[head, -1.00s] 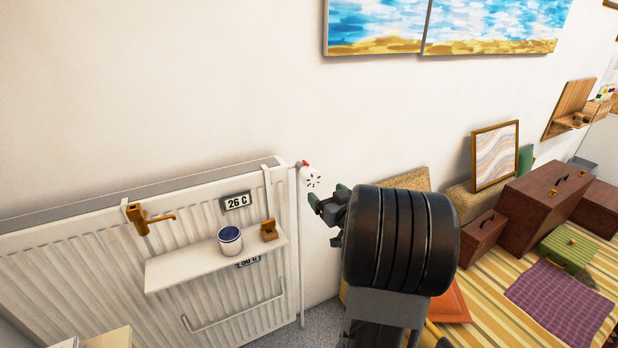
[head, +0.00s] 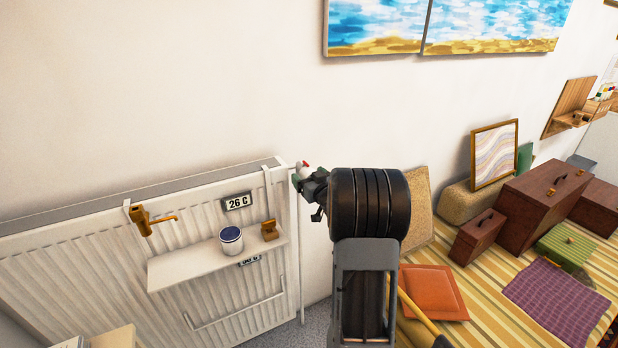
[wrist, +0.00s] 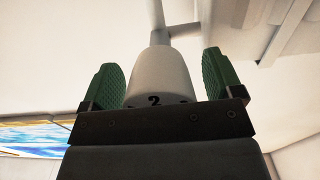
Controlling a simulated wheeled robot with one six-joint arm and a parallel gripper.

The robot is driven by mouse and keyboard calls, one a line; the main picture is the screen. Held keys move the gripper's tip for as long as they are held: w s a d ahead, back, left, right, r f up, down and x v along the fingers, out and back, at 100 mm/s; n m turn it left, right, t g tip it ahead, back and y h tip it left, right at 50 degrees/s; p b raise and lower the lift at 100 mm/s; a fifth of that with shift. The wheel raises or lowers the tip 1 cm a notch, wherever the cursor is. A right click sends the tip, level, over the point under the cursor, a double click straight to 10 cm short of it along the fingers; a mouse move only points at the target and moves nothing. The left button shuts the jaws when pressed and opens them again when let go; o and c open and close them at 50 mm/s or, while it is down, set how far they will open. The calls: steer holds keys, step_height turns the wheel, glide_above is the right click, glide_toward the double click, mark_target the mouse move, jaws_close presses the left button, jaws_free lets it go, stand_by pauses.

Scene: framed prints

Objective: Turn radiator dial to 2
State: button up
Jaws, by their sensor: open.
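The radiator dial (head: 304,172) is a white knob with a red part at its top, at the right end of the white radiator (head: 100,265), mostly hidden behind my gripper in the head view. In the wrist view the pale dial (wrist: 160,75) stands between my green fingers, with a black "2" on its near rim. My gripper (wrist: 161,84) is open around the dial, with a gap visible on both sides. In the head view my gripper (head: 301,183) is at the dial, reaching in from the right.
A shelf (head: 180,268) on the radiator holds a paint can (head: 231,242) and a small brass item (head: 269,230). A label (head: 237,201) reads "26 C". Suitcases (head: 543,197) and an orange cushion (head: 431,292) lie on the right. The wall above the dial is clear.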

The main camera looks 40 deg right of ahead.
steer(key=c, duration=0.9)
steer(key=shift+f+b, duration=0.15)
steer(key=shift+b, duration=0.25)
steer(key=shift+f+n+b, duration=0.1)
steer(key=shift+n+b, duration=0.6)
steer(key=shift+b, duration=0.25)
steer(key=n+b, duration=0.2)
steer(key=b, duration=0.1)
steer(key=n+b, duration=0.4)
steer(key=shift+d+r, duration=0.1)
steer(key=shift+r, duration=0.1)
